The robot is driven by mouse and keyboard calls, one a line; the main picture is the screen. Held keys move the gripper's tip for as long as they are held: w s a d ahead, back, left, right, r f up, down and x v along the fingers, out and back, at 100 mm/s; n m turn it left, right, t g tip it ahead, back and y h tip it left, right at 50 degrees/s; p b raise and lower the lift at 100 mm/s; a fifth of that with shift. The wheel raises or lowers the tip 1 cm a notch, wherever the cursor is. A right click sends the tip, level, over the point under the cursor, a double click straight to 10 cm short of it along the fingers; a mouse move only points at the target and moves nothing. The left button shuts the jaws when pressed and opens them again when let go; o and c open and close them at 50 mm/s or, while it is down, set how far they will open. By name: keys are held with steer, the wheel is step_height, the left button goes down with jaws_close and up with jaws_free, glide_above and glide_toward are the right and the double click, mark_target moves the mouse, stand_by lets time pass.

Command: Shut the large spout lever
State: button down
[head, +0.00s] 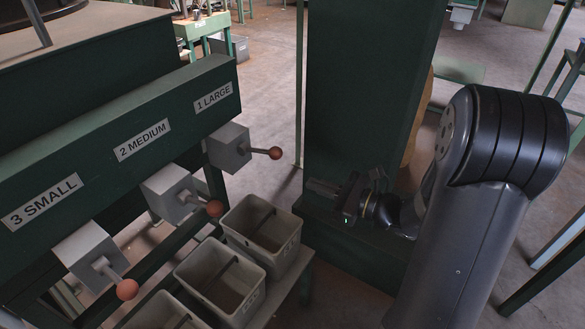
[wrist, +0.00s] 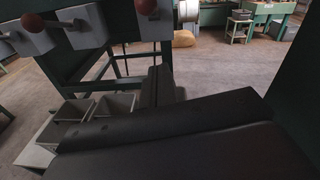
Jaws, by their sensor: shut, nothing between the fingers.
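The large spout (head: 228,146) is a grey box under the "1 LARGE" label (head: 213,97). Its lever (head: 276,153) is a short rod with a red-brown ball, sticking out to the right. In the wrist view a ball and grey box at the top (wrist: 145,7) appear to be this lever and spout. My gripper (head: 312,187) is shut and empty. It is right of and below the lever's ball in the head view, apart from it, pointing left. In the wrist view my dark fingers (wrist: 160,95) fill the lower middle.
The medium lever (head: 215,209) and small lever (head: 127,289) stick out nearer on the same green beam (head: 120,115). Grey bins (head: 292,244) stand below the spouts on a low bench. A thick green post (head: 365,90) rises behind my gripper. Open floor shows beyond.

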mark_target(261, 152)
steer(key=w+a+r, duration=0.3)
steer(key=w+a, duration=0.2)
steer(key=a, duration=0.4)
steer(key=shift+w+r, duration=0.15)
steer(key=shift+w, duration=0.15)
steer(key=shift+a+r, duration=0.1)
